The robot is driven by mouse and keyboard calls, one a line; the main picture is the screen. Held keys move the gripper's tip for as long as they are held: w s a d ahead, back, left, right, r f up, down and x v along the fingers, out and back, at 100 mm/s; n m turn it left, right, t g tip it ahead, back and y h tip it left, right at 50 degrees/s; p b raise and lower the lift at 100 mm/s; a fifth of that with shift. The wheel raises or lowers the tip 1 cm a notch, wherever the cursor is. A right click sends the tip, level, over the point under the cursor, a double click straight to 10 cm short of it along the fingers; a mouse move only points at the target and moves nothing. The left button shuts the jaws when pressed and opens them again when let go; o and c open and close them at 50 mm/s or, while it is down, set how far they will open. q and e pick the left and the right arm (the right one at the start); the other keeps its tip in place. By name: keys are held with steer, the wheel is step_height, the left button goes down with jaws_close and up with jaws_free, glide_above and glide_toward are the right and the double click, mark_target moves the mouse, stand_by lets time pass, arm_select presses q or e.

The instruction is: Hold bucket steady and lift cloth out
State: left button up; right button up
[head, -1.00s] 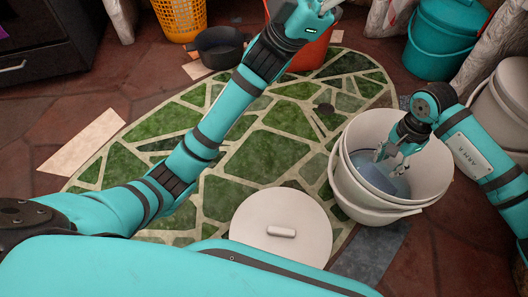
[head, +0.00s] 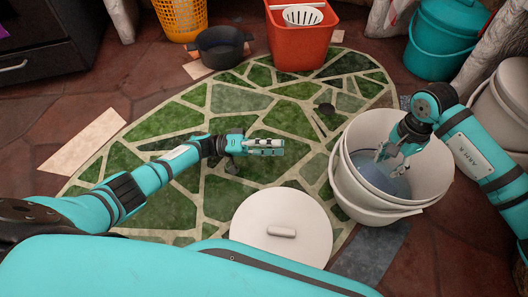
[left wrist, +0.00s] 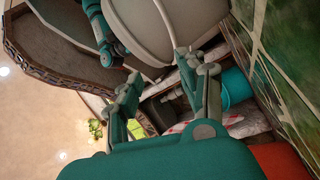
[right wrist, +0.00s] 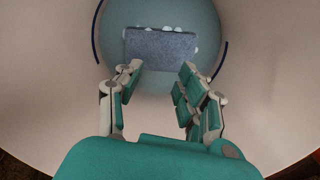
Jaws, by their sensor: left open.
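The white bucket (head: 362,192) stands at the right of the head view, with bluish water in it. In the right wrist view, the grey-blue cloth (right wrist: 160,45) lies in the water, with white foam spots around it. My right gripper (head: 388,153) reaches down inside the bucket. Its fingers (right wrist: 155,85) are apart and empty, with the cloth beyond their tips. My left gripper (head: 281,146) is open and empty above the green mosaic, left of the bucket and apart from it. The left wrist view shows its spread fingers (left wrist: 168,65) and a pale rounded form, likely the bucket (left wrist: 150,25).
A white lid (head: 282,215) with a handle lies in front of the bucket. A red-orange bin (head: 298,45), a dark pot (head: 221,48) and a yellow basket (head: 180,18) stand at the back. A teal bucket (head: 440,45) is at back right. The mosaic's left is clear.

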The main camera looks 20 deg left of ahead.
arm_select(q)
steer(key=a+f, duration=0.1)
steer(key=s+f+n, duration=0.1)
steer(key=shift+s+a+f+y, duration=0.2)
steer(key=shift+a+f+y, duration=0.1)
steer(key=shift+a, duration=0.1)
steer(key=shift+f+n, duration=0.15)
steer(key=shift+n, duration=0.15)
steer(key=x, duration=1.7)
steer(key=shift+c, duration=0.5)
jaws_close()
